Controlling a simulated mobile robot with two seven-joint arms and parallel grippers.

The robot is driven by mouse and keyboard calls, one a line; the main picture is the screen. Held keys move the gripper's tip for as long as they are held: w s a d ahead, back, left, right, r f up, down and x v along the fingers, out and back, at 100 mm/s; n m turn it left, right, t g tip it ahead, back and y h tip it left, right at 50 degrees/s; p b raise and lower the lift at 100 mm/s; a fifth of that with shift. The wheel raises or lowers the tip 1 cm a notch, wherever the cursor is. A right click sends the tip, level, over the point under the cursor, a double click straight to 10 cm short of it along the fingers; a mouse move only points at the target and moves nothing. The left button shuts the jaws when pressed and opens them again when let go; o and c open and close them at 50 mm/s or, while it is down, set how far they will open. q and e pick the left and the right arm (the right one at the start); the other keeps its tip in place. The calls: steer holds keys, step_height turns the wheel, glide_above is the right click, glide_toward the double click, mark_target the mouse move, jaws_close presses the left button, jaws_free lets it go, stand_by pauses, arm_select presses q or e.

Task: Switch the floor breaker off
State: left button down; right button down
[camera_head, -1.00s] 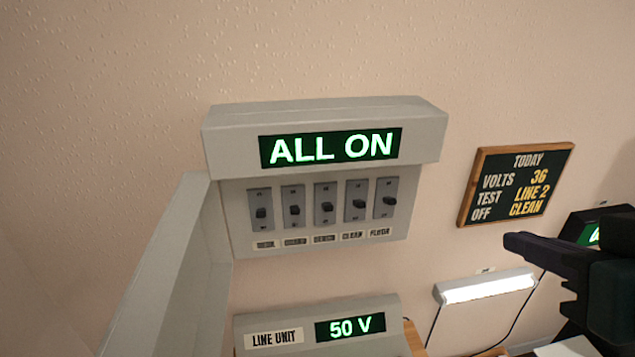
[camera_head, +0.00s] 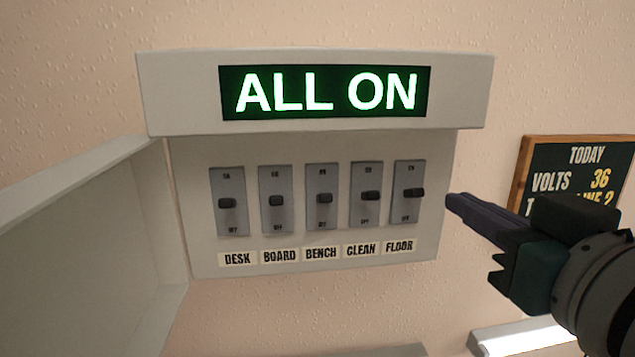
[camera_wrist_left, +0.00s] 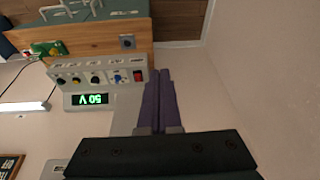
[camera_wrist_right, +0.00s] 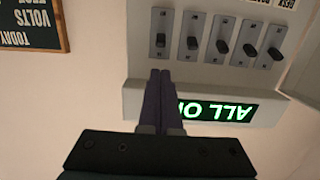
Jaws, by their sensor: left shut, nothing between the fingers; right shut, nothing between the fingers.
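The breaker box (camera_head: 300,262) hangs on the wall with its display (camera_head: 325,92) reading ALL ON. Several switches stand in a row, labelled DESK, BOARD, BENCH, CLEAN and FLOOR. The floor breaker (camera_head: 408,192) is the rightmost, above the FLOOR label (camera_head: 399,246). In the right wrist view the floor breaker (camera_wrist_right: 161,38) is the leftmost, upside down. My right gripper (camera_head: 452,200) is shut and empty, just right of the floor breaker, with no clear contact. My left gripper (camera_wrist_left: 158,84) is shut and empty in the left wrist view, outside the head view.
The box's open door (camera_head: 85,235) stands out at the left. A chalkboard (camera_head: 572,165) hangs at the right, partly behind my right arm. A lit lamp (camera_head: 525,335) is below.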

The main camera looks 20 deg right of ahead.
mark_target(410, 174)
steer(key=x, duration=1)
stand_by(0.3)
